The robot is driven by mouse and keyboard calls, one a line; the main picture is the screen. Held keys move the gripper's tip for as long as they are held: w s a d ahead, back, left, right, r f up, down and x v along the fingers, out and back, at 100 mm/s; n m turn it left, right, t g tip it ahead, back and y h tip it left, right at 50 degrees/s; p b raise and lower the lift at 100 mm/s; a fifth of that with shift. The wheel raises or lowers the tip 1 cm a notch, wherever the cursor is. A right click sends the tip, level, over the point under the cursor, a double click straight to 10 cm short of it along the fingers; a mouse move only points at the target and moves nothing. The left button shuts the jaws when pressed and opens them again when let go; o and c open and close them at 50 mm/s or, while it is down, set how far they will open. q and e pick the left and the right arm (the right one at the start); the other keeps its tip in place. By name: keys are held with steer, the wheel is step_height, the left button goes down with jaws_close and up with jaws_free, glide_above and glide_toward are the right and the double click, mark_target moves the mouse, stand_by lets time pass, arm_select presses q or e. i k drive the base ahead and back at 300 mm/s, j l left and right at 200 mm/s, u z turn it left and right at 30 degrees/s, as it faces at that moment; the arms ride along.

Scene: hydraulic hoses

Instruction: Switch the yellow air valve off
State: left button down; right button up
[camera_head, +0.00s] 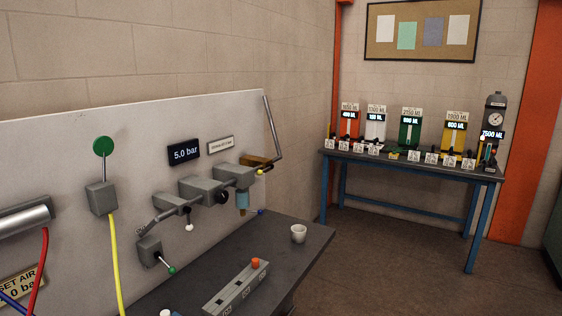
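Neither of my grippers is in view. On the pale wall panel (60,150), an ochre-yellow block (257,161) sits at the right end of a row of grey fittings (205,190). A small yellow knob (260,171) shows just below it. I cannot tell for certain that this is the yellow air valve, or how its handle is set. Further left, a yellow hose (115,260) hangs from a grey box (101,198). A lever with a round green knob (103,146) stands upright on that box. A display (184,152) reads 5.0 bar.
A blue-legged table (345,158) with coloured containers stands at the back right. The floor (400,255) between them is clear.

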mark_target(260, 172)
steer(key=i+l, duration=0.35)
steer(key=i+l+z, duration=0.1)
steer(key=i+l, duration=0.25)
steer(key=i, duration=0.2)
steer(key=i+l+z, duration=0.1)
steer(key=i+l, duration=0.2)
steer(key=i, duration=0.15)
